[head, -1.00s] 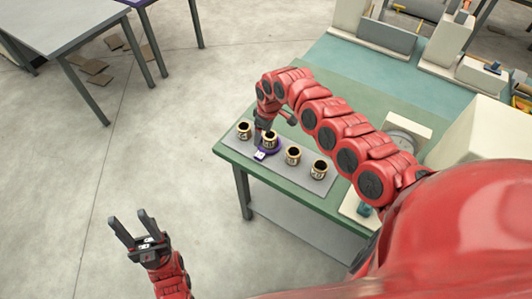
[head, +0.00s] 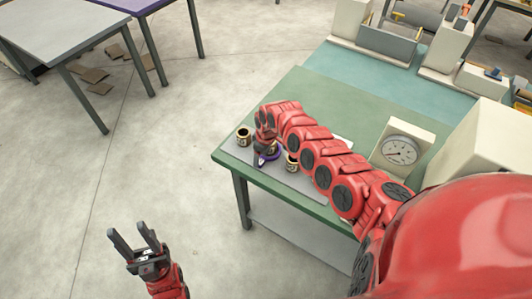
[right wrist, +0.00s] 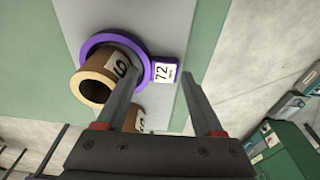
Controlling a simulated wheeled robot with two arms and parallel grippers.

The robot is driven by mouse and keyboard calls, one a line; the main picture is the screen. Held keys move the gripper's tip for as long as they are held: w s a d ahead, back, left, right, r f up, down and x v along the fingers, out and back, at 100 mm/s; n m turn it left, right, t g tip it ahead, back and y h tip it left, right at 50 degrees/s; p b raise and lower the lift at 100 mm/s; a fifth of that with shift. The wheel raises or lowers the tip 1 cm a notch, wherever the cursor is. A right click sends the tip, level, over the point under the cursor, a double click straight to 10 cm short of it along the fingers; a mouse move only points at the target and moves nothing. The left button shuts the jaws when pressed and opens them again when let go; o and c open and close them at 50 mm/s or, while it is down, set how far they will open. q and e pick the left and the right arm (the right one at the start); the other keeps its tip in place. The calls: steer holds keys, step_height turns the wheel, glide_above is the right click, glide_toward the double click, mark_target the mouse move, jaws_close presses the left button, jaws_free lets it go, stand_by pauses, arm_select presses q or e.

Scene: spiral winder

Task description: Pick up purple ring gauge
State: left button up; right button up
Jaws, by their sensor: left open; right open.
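The purple ring gauge (right wrist: 88,45) lies flat on a grey mat around the base of a tan cylinder (right wrist: 100,82). Its purple tab with a white "72" label (right wrist: 163,72) points right in the right wrist view. In the head view the ring (head: 274,153) is partly hidden by my right arm. My left gripper (head: 133,241) is open and empty over the floor, away from the table.
Dark-topped tan cylinders stand on the grey mat (head: 300,187), one left of the ring (head: 244,136) and one right (head: 291,162). A dial gauge (head: 402,150) stands further right on the green table (head: 330,105). The table's edge is close to the mat.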

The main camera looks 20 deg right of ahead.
steer(key=shift+s+a+f, duration=0.2)
steer(key=shift+s+f, duration=0.05)
steer(key=shift+f, duration=0.3)
steer(key=shift+w+d+f, duration=0.1)
steer(key=shift+w+f, duration=0.2)
steer(key=shift+w, duration=0.1)
steer(key=shift+s+r, duration=0.15)
steer(key=c, duration=0.5)
jaws_close()
steer(key=shift+r, duration=0.1)
